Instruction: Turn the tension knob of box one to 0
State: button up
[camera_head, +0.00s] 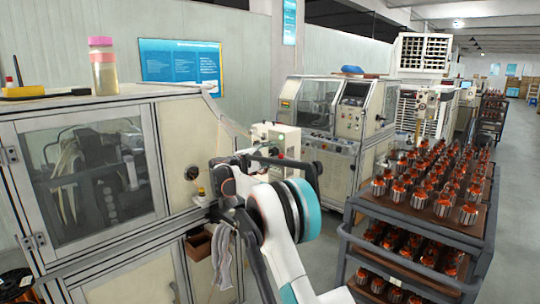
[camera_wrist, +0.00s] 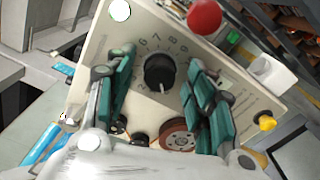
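In the wrist view, the black tension knob (camera_wrist: 159,71) sits on the cream face of a control box (camera_wrist: 100,38), with a dial of printed numbers around it. Digits such as 6, 7 and 8 show above the knob. A pale mark shows near the knob's lower edge, but the exact reading is unclear. My gripper (camera_wrist: 160,76) is open, its green-padded fingers apart on the left and right of the knob, with visible gaps to it. In the head view, a cream box (camera_head: 287,138) stands behind my arm; its knob and my fingertips cannot be made out.
A red button (camera_wrist: 204,15), a yellow knob (camera_wrist: 267,123) and a brownish disc (camera_wrist: 178,138) are around the panel. In the head view, a windowed machine (camera_head: 165,125) stands left, and a rack (camera_head: 423,226) of orange-topped armatures right. Free floor (camera_head: 515,190) lies beyond the rack.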

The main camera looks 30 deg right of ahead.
jog(key=v, duration=1.2)
dwell(0.3)
jog(key=shift+s, duration=0.15)
jog(key=s+a+f+m+y+b, duration=0.1)
jog(key=s+f+m+y+b, duration=0.3)
jog(key=s, duration=0.9)
jog(key=s+a+f+n+y+b, duration=0.1)
jog(key=s+a+y+b, duration=0.3)
jog(key=s, duration=0.8)
jog(key=s+a+f+m+y+b, duration=0.1)
jog(key=s+a+f+y, duration=0.2)
jog(key=s+f, duration=0.3)
jog(key=s+a+f+m+y+b, duration=0.2)
jog(key=s+f, duration=0.5)
jog(key=s, duration=0.5)
jog(key=s+a+f+m+t+y+b, duration=0.1)
jog(key=s+a+f+y, duration=0.3)
jog(key=s, duration=0.5)
notch_tip(320, 180, down, 2)
jog(key=shift+s+a+f+m+b, duration=0.2)
jog(key=shift+s+a+m+b, duration=0.25)
jog(key=shift+a, duration=0.45)
jog(key=shift+w, duration=0.15)
